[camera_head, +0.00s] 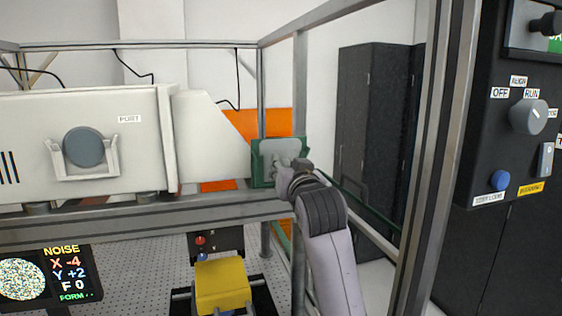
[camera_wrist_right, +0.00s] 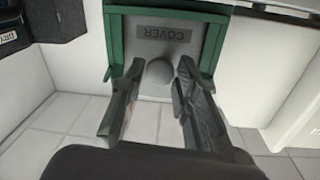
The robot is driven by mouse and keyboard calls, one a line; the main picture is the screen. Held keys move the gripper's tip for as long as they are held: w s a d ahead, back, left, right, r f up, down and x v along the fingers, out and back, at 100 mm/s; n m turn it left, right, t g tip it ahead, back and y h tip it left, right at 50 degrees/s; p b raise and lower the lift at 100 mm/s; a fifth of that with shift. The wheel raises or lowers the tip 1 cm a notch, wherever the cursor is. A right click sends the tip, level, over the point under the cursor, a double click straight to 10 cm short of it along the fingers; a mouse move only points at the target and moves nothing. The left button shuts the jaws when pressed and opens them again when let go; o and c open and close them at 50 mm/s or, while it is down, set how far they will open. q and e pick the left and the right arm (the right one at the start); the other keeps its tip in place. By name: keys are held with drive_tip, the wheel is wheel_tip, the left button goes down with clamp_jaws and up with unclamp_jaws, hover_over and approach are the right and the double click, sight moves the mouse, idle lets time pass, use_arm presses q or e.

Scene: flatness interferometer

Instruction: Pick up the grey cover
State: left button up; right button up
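The grey cover (camera_wrist_right: 160,35) is a flat plate with a round knob (camera_wrist_right: 159,73) and a "COVER" label. It sits in a green frame (camera_wrist_right: 204,45). In the head view the cover (camera_head: 268,152) is in its green holder at the right end of the bench frame, partly hidden by my right gripper (camera_head: 284,168). In the wrist view my right gripper (camera_wrist_right: 158,70) is open, with one finger on each side of the knob. Gaps show between the fingers and the knob. My left gripper is not in view.
A white housing (camera_head: 130,145) marked "PORT" holds a round grey disc (camera_head: 83,147) in a bracket. Metal posts (camera_head: 428,150) and a black control panel (camera_head: 520,110) stand at the right. A yellow block (camera_head: 222,284) and a noise display (camera_head: 68,275) are below.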

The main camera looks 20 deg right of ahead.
clamp_jaws()
drive_tip(key=shift+r, duration=0.1)
wheel_tip(320, 180, up, 12)
drive_tip(key=s+a+b, duration=0.1)
drive_tip(key=s+b, duration=0.1)
drive_tip(key=s, duration=1.6)
drive_tip(key=shift+a, duration=0.25)
idle(0.6)
